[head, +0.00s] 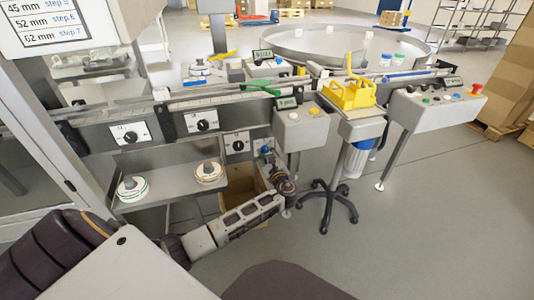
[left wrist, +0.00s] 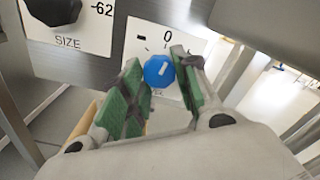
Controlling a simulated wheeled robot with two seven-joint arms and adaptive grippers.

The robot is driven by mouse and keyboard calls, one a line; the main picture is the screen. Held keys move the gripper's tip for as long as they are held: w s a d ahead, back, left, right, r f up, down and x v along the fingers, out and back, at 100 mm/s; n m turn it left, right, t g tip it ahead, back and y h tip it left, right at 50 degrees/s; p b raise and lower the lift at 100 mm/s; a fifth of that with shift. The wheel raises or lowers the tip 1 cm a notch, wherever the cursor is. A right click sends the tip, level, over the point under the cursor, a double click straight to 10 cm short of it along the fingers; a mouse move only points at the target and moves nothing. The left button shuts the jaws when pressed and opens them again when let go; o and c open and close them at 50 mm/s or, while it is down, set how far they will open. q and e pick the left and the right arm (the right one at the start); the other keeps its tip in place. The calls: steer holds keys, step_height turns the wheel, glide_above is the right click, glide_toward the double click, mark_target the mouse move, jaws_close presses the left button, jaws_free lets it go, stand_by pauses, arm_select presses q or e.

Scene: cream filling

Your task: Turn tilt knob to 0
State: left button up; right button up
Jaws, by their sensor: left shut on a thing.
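The tilt knob (left wrist: 159,72) is a blue dial with a short white pointer mark, on a white plate with a 0 printed above it. The pointer leans slightly off straight up in the left wrist view. The knob also shows in the head view (head: 266,150), low on the machine's front. My left gripper (head: 279,169) is at the knob. In the left wrist view its green-padded fingers (left wrist: 157,65) stand on both sides of the knob, shut on it. The lower part of the plate is partly hidden by the fingers. My right gripper is not in view.
A black size knob (left wrist: 54,10) with -62 printed beside it is left of the blue knob. An open cardboard box (head: 240,190) stands below the panel. A steel shelf (head: 160,197) carries two round reels.

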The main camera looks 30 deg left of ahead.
arm_select(q)
steer(key=shift+n, duration=0.8)
steer(key=o, duration=1)
steer(key=shift+v, duration=6)
steer(key=shift+n, duration=0.4)
